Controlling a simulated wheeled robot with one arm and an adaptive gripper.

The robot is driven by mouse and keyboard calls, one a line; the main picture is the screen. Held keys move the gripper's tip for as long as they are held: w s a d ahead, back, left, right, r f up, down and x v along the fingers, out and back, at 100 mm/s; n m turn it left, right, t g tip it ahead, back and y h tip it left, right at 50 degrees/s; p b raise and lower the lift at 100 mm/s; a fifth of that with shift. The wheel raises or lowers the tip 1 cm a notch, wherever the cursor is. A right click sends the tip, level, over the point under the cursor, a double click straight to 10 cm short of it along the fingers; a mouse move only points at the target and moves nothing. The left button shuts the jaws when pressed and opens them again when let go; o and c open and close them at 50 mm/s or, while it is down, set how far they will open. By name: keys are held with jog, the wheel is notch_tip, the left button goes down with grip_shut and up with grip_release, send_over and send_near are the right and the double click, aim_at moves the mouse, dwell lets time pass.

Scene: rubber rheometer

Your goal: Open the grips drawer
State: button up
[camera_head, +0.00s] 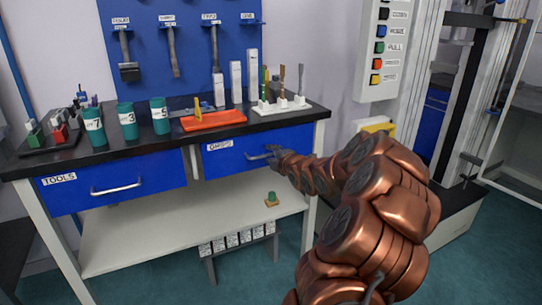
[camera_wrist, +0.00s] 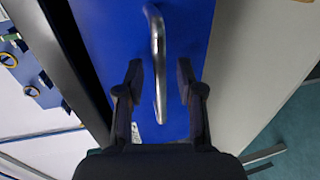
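The grips drawer (camera_head: 230,155) is the right blue drawer under the black worktop, with a white label on its front; it looks shut. Its metal bar handle (camera_head: 262,156) is partly hidden by my gripper (camera_head: 276,157). In the wrist view the handle (camera_wrist: 157,60) runs lengthwise between the two black fingers of my gripper (camera_wrist: 159,80). The fingers are open, one on each side of the bar, with a gap visible on both sides. The blue drawer front (camera_wrist: 100,40) fills the middle of that view.
The tools drawer (camera_head: 115,187) is to the left, also shut. The worktop (camera_head: 170,140) holds green cups, an orange tray (camera_head: 213,121) and a white stand (camera_head: 281,105). A lower shelf (camera_head: 150,235) carries a small green object (camera_head: 271,198). A control panel (camera_head: 385,50) hangs at right.

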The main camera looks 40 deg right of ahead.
jog(key=shift+w+d+f, duration=0.1)
jog(key=shift+w, duration=0.25)
grip_shut()
dwell(0.6)
